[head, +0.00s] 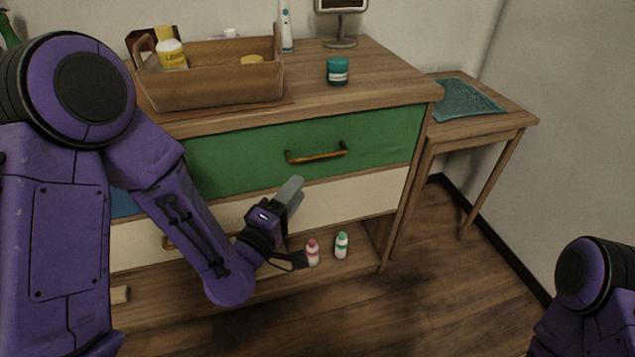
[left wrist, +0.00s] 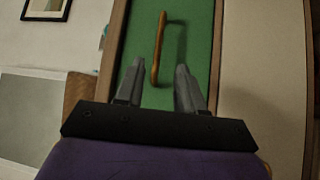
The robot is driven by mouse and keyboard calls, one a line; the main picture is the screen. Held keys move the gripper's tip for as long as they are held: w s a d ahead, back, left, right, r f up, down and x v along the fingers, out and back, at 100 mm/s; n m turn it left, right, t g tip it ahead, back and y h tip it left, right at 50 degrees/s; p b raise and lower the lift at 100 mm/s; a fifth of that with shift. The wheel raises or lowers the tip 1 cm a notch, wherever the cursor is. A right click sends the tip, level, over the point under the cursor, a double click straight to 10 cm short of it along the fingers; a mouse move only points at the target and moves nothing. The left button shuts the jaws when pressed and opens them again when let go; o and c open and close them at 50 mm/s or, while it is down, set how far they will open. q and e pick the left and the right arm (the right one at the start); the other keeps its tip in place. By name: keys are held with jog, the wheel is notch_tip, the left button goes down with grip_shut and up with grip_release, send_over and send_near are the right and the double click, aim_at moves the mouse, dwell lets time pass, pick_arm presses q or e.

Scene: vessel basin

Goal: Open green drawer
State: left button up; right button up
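The green drawer (head: 240,160) is the upper wide drawer front of a wooden dresser and looks closed. Its brown bar handle (head: 317,155) runs across its middle. My left gripper (head: 298,222) is in front of the dresser, below the handle and apart from it. In the left wrist view the gripper (left wrist: 158,82) is open, with its two fingers apart and nothing between them. The handle (left wrist: 159,48) there lies just beyond the fingertips, roughly between them, on the green front (left wrist: 190,25). My right gripper is outside the views; only part of my right arm shows.
A cream drawer (head: 345,200) is below the green one. A pink-capped bottle (head: 312,254) and a green-capped bottle (head: 341,246) stand on the low shelf. A wooden basket (head: 215,92) and a teal jar (head: 337,72) are on top. A side table (head: 515,118) stands right. The floor in front is free.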

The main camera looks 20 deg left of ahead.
aim_at(319, 158)
pick_arm(q)
jog(key=b+x, duration=0.1)
jog(key=x, duration=0.8)
jog(key=shift+r, duration=0.15)
jog(key=shift+w+d, duration=0.1)
jog(key=shift+w, duration=0.5)
grip_shut()
